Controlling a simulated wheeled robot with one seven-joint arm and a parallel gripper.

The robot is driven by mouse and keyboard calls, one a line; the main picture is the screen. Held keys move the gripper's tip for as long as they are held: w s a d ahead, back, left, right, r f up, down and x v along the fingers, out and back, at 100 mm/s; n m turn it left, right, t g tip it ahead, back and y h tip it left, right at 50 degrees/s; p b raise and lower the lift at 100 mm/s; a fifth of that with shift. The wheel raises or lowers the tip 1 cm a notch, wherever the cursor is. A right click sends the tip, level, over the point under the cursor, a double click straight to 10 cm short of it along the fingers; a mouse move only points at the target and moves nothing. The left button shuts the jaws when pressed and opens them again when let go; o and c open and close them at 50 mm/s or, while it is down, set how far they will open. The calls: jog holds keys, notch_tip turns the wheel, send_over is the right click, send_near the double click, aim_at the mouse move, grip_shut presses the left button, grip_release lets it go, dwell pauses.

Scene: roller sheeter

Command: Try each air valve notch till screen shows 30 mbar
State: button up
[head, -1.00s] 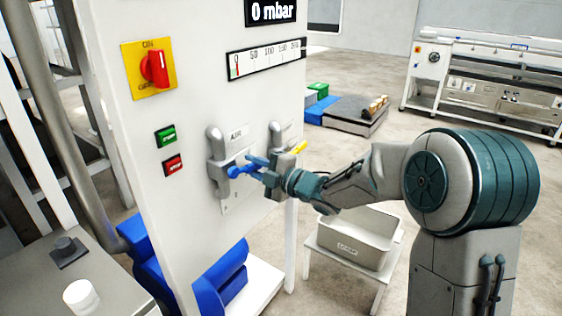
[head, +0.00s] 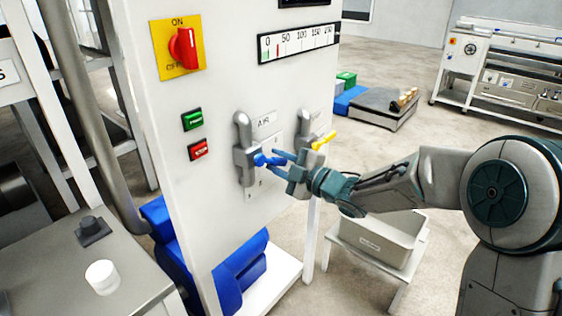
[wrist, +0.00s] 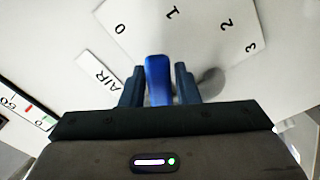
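The air valve with a blue handle (head: 268,160) is on the white panel beside the AIR label. In the wrist view the blue handle (wrist: 158,82) lies between my two fingers and points roughly at notch 1 on the notch plate (wrist: 205,22), marked 0 to 3. My gripper (head: 283,164) is closed around the handle, with a finger close on each side. The bar gauge (head: 300,41) has its red mark between 0 and 50. The dark screen (head: 303,3) is cut off at the top edge, so its reading is hidden.
A second valve with a yellow handle (head: 323,140) is just right of my gripper. A red switch (head: 184,48) and green and red buttons (head: 192,119) are to the left. A grey bin (head: 385,238) stands on a low stand below my arm.

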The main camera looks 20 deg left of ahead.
jog(key=shift+o, duration=0.9)
jog(key=shift+d, duration=0.1)
jog(key=v, duration=1.3)
jog(key=shift+s+d, duration=0.2)
jog(key=shift+d, duration=0.1)
